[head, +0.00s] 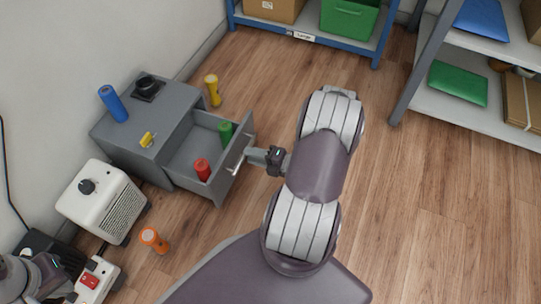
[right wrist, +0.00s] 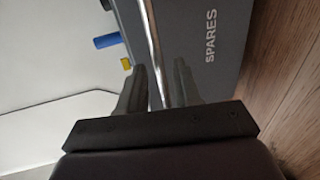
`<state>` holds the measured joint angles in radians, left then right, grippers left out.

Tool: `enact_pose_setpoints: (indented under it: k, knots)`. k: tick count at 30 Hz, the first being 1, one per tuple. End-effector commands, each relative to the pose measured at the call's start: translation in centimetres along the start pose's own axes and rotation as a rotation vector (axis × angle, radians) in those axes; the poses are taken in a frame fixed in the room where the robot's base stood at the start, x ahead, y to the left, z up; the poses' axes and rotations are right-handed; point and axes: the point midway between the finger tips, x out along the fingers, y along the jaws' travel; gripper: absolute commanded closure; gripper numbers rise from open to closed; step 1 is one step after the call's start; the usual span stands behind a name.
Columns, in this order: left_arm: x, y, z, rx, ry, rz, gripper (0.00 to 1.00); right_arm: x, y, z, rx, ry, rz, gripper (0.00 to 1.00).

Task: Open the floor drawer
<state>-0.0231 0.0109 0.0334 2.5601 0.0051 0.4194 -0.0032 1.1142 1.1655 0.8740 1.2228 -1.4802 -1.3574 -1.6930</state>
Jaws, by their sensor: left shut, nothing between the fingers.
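The grey floor cabinet (head: 112,142) stands against the wall at left in the head view. Its drawer (head: 190,158) is pulled well out, with a red cylinder (head: 202,169) and a green cylinder (head: 226,131) inside. The drawer front, marked SPARES, shows in the right wrist view (right wrist: 222,22). My right gripper (head: 248,156) is at the drawer's bar handle (head: 236,164). In the right wrist view its fingers are apart, one either side of the handle (right wrist: 155,45), with visible gaps. My left gripper (head: 72,262) is shut and empty at the lower left.
A blue cylinder (head: 113,103), yellow item (head: 147,139) and black device (head: 147,86) are on the cabinet. A white heater (head: 100,203) is beside the cabinet. Floor right of my arm is clear.

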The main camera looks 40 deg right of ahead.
Motion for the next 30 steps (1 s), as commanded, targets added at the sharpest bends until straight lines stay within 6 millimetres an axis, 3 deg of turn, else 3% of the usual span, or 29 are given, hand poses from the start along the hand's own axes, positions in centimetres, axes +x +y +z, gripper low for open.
enact_pose_setpoints:
  k: [1,6,12,30]
  knots:
    - [-1.3,0.0,-0.2,0.0,0.0,0.0,1.0,-1.5,0.7,0.1,0.002,-0.007,0.0,0.67]
    - [-3.2,0.0,-0.4,0.0,0.001,0.0,1.0,-6.0,0.6,0.1,0.0,-0.007,-0.001,0.67]
    - [-4.0,0.0,-0.5,0.0,0.0,0.0,1.0,-9.0,0.2,0.1,0.0,-0.003,0.0,0.67]
    - [-3.9,0.0,-0.5,0.0,0.0,0.0,1.0,-9.4,0.0,0.0,0.0,0.0,-0.001,0.67]
